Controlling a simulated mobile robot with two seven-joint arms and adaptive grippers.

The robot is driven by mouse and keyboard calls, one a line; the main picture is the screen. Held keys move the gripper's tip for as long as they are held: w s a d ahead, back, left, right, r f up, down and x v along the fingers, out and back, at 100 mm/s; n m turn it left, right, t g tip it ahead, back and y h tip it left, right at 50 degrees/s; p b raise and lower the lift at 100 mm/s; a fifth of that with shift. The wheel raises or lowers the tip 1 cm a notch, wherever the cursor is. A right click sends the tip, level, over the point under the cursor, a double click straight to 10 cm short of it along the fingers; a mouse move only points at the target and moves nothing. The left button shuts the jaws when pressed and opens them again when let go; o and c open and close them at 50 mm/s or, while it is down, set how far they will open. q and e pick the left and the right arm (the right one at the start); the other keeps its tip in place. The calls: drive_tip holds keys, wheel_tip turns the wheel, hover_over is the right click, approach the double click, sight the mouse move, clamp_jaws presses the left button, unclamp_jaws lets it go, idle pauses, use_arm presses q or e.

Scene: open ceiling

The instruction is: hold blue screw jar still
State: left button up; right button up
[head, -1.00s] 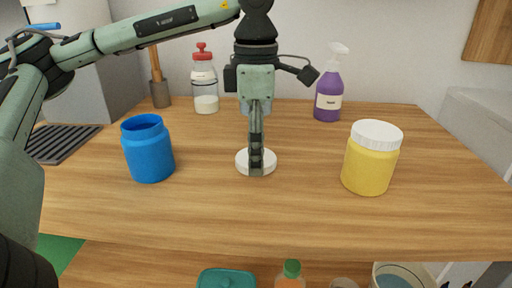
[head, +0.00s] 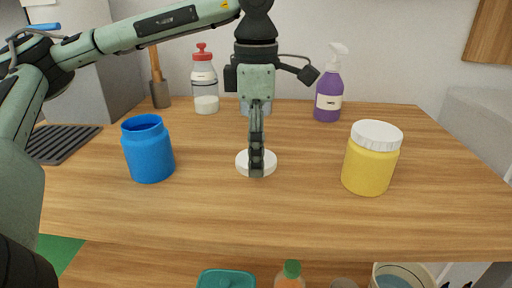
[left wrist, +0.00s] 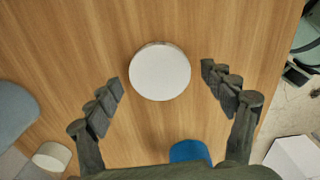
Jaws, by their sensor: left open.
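The blue jar (head: 148,152) stands upright and open, without a lid, on the left of the wooden table. A blue shape at the bottom of the left wrist view (left wrist: 190,151) appears to be this jar. A white round lid (head: 242,164) lies flat on the table to the right of the jar. My left gripper (head: 256,172) points down over the lid. In the left wrist view the lid (left wrist: 160,71) lies ahead of the open fingers (left wrist: 163,92), with a gap on both sides. My right gripper is not in view.
A yellow jar (head: 369,164) with a white lid stands at the right. A red-capped bottle (head: 205,85) and a purple spray bottle (head: 328,95) stand at the back. A dark ribbed mat (head: 62,144) lies at the left. The front table strip is clear.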

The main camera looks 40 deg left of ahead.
use_arm(q)
wheel_tip(320, 180, up, 12)
drive_tip(key=p, duration=0.1)
drive_tip(key=shift+p, duration=0.3)
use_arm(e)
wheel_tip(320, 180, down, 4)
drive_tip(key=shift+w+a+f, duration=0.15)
use_arm(q)
drive_tip(key=shift+d, duration=0.1)
